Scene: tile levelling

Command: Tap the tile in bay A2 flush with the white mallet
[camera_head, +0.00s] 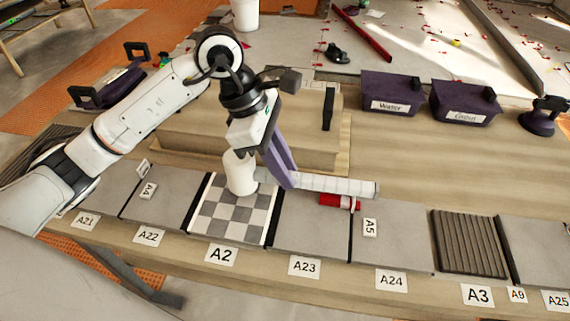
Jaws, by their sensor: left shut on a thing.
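The checkered grey-and-white tile (230,222) lies in bay A2, behind its label (221,254). My left gripper (287,180) reaches in from the left and is shut on the light handle of the white mallet (240,173). The mallet's handle stretches to the right, past the gripper, over bay A23. Its white head stands upright over the rear part of the A2 tile and hides some of it. I cannot tell whether the head touches the tile. My right gripper is not in view.
Plain grey tiles flank A2, at A22 (160,204) and A23 (310,226). A red cylinder (338,201) lies just below the mallet handle in the picture. A ribbed tile (468,243) lies at A3. Dark bins (392,92) stand at the back.

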